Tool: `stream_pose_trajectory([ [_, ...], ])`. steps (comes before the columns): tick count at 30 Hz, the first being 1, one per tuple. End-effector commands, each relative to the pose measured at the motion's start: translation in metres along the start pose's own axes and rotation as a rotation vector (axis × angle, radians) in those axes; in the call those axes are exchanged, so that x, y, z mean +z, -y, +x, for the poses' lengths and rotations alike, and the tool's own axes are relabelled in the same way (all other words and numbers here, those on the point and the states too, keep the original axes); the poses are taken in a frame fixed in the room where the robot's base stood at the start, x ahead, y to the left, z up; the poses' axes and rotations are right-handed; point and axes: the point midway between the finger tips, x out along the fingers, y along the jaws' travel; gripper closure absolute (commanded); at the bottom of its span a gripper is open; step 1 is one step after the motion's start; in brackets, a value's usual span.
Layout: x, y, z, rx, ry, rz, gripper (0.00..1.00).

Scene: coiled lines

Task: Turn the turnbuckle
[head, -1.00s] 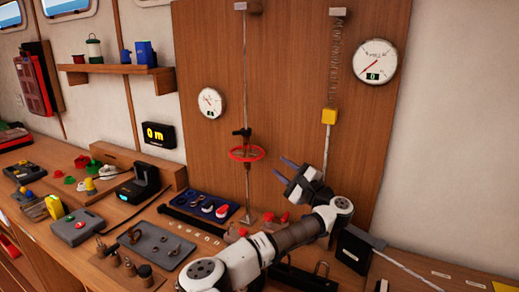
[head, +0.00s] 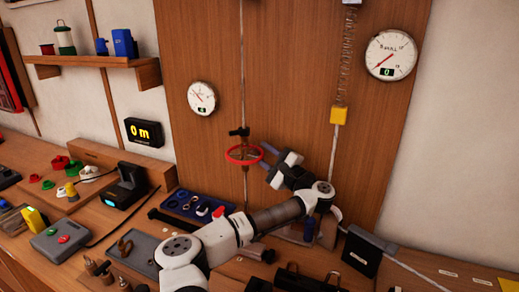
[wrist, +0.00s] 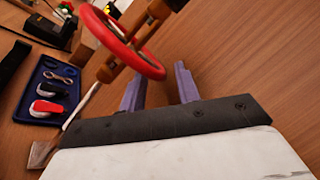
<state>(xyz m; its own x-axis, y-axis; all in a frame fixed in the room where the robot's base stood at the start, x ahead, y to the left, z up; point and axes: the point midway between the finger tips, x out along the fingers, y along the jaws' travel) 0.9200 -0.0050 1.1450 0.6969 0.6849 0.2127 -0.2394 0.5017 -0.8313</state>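The turnbuckle (head: 243,162) has a red ring handwheel around its body and hangs on a vertical line in front of the wooden panel. In the wrist view its red wheel (wrist: 108,33) shows at the upper left, around a brown body. My gripper (head: 268,163) is just right of the wheel in the head view. Its two purple fingers are apart, with nothing between them in the wrist view (wrist: 158,86). The wheel lies near the left fingertip; I cannot tell whether they touch.
Two round gauges (head: 391,55) (head: 202,98) are on the panel. A yellow block (head: 339,116) hangs below a spring on the right. A blue tray (wrist: 41,106) with shackles lies on the bench below. A black display (head: 145,132) reads 0 m.

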Motion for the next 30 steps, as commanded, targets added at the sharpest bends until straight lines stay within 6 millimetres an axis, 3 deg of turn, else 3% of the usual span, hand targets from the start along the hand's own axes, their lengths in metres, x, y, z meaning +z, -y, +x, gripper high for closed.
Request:
stream_pose_trajectory([
  [12, 0.0013, 0.0002, -0.0005, 0.001, 0.000, 0.000, 0.68],
  [20, 0.0013, 0.0004, -0.0005, 0.000, 0.000, 0.000, 1.00],
  [30, 0.0023, -0.0014, -0.0018, -0.016, -0.024, -0.009, 1.00],
])
